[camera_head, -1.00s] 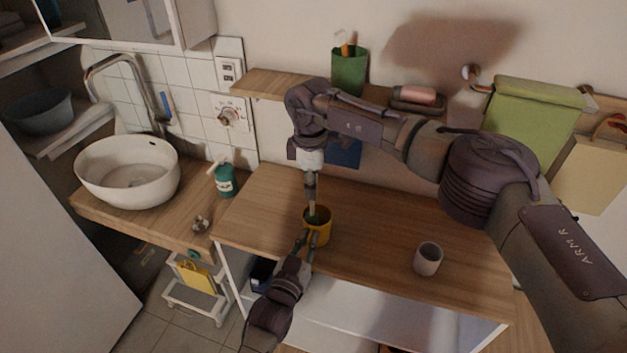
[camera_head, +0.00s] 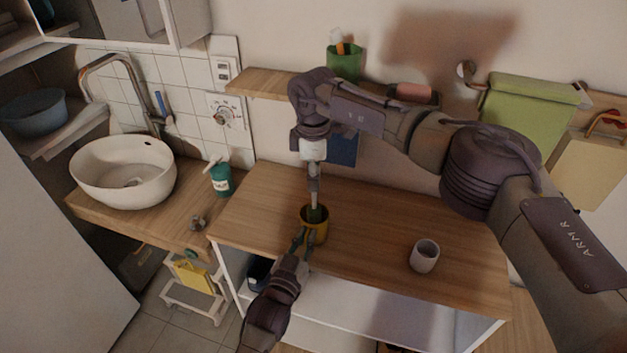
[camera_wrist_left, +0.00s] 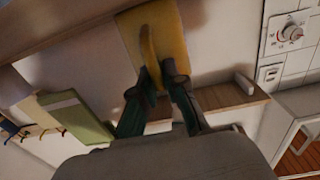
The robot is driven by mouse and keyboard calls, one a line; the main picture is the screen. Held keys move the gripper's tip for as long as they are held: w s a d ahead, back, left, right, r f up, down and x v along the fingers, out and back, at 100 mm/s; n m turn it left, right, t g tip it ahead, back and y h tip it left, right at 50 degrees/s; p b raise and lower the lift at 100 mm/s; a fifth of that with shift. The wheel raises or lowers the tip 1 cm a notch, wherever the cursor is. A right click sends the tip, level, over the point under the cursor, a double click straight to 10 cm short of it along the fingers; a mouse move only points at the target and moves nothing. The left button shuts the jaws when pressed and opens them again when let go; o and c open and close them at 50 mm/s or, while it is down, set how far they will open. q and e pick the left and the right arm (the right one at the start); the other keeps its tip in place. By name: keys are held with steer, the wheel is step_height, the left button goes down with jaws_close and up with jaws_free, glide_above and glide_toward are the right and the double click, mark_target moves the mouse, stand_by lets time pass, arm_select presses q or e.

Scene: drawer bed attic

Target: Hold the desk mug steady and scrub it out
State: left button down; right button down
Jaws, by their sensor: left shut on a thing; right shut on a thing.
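The yellow mug (camera_head: 318,232) stands upright on the wooden desk. My left gripper (camera_head: 304,240) is shut on its handle from the front. The left wrist view shows the mug (camera_wrist_left: 176,38) and the fingers (camera_wrist_left: 160,85) closed around the yellow handle (camera_wrist_left: 148,52). My right gripper (camera_head: 314,188) points straight down above the mug. It is shut on a scrubber, whose dark green lower part (camera_head: 316,214) is inside the mug's mouth. The scrubber's lower end is hidden in the mug, and its grip is hard to make out.
A grey cup (camera_head: 425,256) stands to the right on the desk (camera_head: 380,225). A shelf (camera_head: 262,84) with a green holder (camera_head: 345,65) runs behind my right arm. A white basin (camera_head: 122,172) and teal bottle (camera_head: 221,180) are left. The desk between mug and cup is clear.

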steer(key=shift+r, duration=4.4)
arm_select(q)
steer(key=c, duration=1.1)
jaws_free()
steer(key=shift+c, duration=0.2)
steer(key=v, duration=1.2)
